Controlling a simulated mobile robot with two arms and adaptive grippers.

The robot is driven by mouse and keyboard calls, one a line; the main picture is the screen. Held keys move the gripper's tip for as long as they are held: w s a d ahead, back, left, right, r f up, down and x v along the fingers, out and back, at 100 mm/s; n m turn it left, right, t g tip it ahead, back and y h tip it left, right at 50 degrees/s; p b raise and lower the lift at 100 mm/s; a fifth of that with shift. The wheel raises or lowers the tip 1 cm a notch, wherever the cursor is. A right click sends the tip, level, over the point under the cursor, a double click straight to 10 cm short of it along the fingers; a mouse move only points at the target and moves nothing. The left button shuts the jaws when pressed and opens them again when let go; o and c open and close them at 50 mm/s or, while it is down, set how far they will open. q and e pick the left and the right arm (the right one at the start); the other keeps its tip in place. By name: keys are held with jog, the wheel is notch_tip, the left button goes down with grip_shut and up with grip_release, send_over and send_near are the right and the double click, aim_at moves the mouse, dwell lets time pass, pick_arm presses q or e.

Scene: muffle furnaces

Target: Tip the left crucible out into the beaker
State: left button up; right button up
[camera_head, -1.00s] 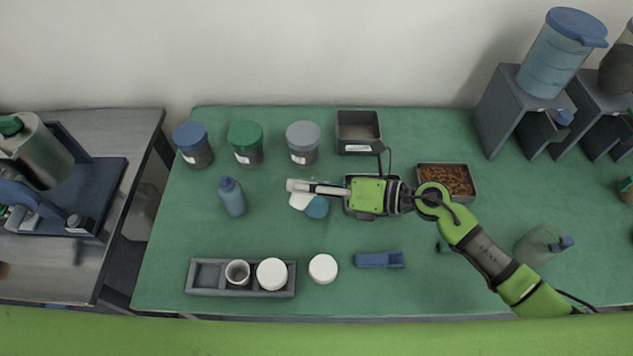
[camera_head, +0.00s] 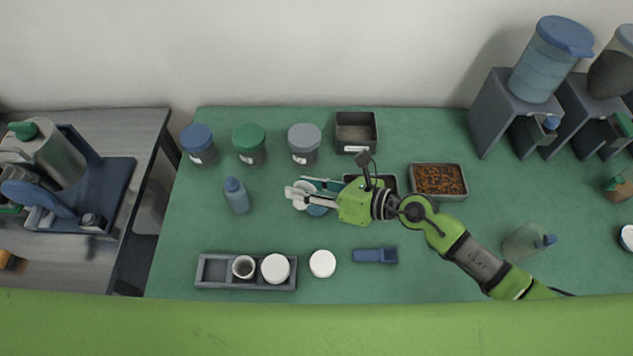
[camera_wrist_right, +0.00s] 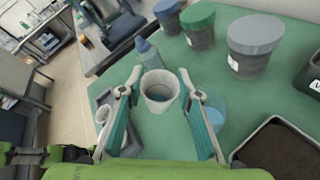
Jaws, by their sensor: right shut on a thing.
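My right gripper (camera_head: 294,195) is shut on a small white crucible (camera_head: 299,204), over the middle of the green bench. In the right wrist view its two fingers hold the crucible (camera_wrist_right: 160,104) from both sides, and its open mouth and grey inside show. I cannot tell what is in it. The bluish beaker (camera_head: 317,210) is right beside and partly under the fingers; in the wrist view the beaker (camera_wrist_right: 214,108) is just right of the crucible, partly hidden by a finger. My left gripper is not in view.
A grey rack (camera_head: 215,283) at the front has an empty left slot, an open crucible (camera_head: 243,267) and a white-topped one (camera_head: 275,268). A white lid (camera_head: 322,263) lies beside it. A blue bottle (camera_head: 236,196) stands left of the gripper. Lidded jars (camera_head: 250,145) stand behind.

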jog(key=shift+r, duration=0.15)
jog(key=shift+n+p, duration=0.3)
jog(key=shift+p, duration=0.1)
jog(key=p, duration=0.1)
jog(key=n+t+h+p, duration=0.1)
jog(key=p, duration=0.1)
jog(key=shift+s+a+n+p, duration=0.15)
jog(key=shift+n+p, duration=0.55)
jog(key=shift+f+t, duration=0.25)
jog(key=shift+t, duration=0.05)
